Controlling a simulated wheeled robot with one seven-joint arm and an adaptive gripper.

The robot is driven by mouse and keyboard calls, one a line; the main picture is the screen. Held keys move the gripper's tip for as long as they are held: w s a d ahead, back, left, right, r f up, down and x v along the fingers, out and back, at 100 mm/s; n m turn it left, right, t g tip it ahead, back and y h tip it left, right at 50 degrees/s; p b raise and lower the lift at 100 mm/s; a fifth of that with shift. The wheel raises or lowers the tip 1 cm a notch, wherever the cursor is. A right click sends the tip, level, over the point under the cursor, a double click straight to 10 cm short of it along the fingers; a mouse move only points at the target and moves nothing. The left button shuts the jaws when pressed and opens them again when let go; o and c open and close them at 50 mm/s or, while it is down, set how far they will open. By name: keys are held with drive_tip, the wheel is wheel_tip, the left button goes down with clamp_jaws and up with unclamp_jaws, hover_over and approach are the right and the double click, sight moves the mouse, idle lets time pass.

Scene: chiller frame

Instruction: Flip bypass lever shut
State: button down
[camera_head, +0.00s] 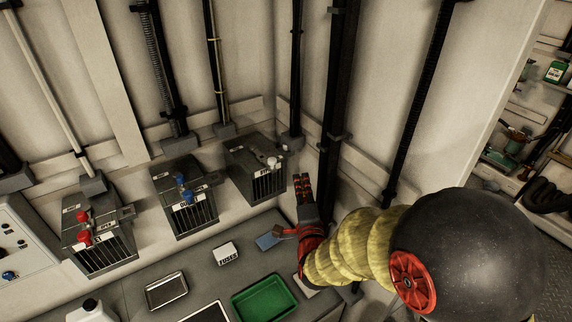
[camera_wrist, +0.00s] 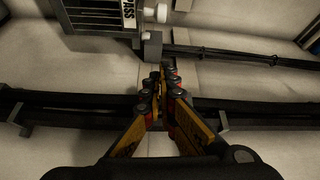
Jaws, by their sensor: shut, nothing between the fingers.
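The bypass box is the grey slatted box (camera_head: 258,170) at the right end of the wall row in the head view. A pale lever knob (camera_head: 272,162) is on its front. In the wrist view the box (camera_wrist: 100,18) is cut off at the top edge; its label (camera_wrist: 128,12) reads "PASS" in the part that shows. A pale knob (camera_wrist: 182,4) is at the top edge beside it. My gripper (camera_head: 303,180) is shut and empty, just right of the box and apart from the lever. Its closed fingertips (camera_wrist: 164,76) point toward the grey block below the box in the wrist view.
A box with blue knobs (camera_head: 184,190) and one with red knobs (camera_head: 98,235) stand to the left. Dark vertical pipes (camera_head: 340,100) run close by my gripper. Below are a green tray (camera_head: 264,299), a fuses box (camera_head: 226,253) and a metal tray (camera_head: 166,291) on the bench.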

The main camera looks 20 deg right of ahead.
drive_tip(key=w+d, duration=0.2)
drive_tip(key=w, duration=0.8)
drive_tip(key=a, duration=0.4)
drive_tip(key=shift+s+a+f, duration=0.1)
drive_tip(key=shift+s, duration=0.3)
drive_tip(key=shift+a+b, duration=0.15)
drive_tip(key=shift+b, duration=0.2)
drive_tip(key=shift+s+a+m+h+b, duration=0.2)
drive_tip(key=shift+a+m+h+b, duration=0.2)
drive_tip(key=shift+a+h+b, duration=0.15)
